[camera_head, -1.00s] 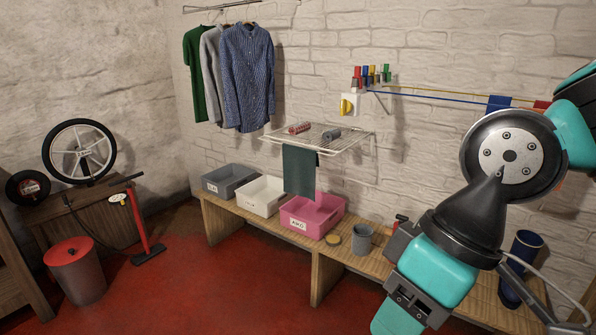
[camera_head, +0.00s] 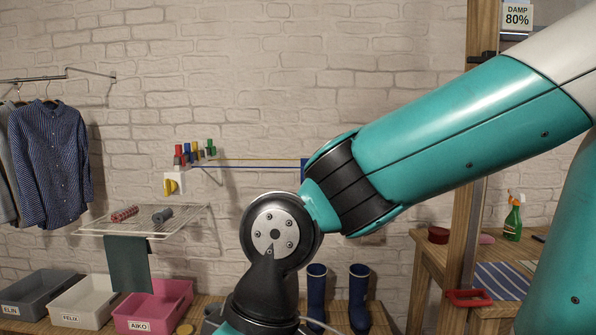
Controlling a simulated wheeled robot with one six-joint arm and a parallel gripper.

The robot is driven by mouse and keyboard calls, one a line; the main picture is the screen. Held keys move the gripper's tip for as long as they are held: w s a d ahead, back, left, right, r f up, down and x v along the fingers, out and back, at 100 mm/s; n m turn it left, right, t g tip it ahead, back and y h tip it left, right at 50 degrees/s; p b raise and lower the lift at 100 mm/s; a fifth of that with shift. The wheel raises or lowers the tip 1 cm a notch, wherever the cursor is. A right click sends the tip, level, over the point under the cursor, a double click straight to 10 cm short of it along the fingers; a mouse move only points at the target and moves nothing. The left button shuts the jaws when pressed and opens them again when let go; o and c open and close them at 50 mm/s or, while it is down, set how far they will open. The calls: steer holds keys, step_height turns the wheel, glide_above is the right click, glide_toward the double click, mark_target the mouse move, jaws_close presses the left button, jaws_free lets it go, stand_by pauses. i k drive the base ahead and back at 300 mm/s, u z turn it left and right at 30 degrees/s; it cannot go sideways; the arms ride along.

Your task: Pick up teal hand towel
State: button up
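The teal hand towel (camera_head: 128,264) hangs over the front edge of the white wire drying rack (camera_head: 104,232) on the wall, at the left of the head view. It looks dark teal and hangs straight down, its lower end just above the bins. My arm crosses the right and middle of the view, its wrist end well to the right of the towel and apart from it. My gripper is below the bottom edge of the picture and is not seen.
Grey (camera_head: 62,298), white (camera_head: 52,316) and pink (camera_head: 178,290) bins stand on the bench below. Blue boots (camera_head: 359,298) stand right of my wrist. A blue shirt (camera_head: 52,165) hangs at left. A wooden post (camera_head: 462,255) stands at right.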

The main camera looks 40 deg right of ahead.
mark_target(128, 256)
steer(key=u, duration=0.75)
steer(key=i, duration=0.9)
steer(key=u, duration=0.6)
steer(key=i, duration=0.65)
steer(key=z, duration=0.5)
steer(key=i, duration=0.7)
steer(key=z, duration=1.05)
steer(key=i, duration=0.25)
steer(key=z, duration=0.15)
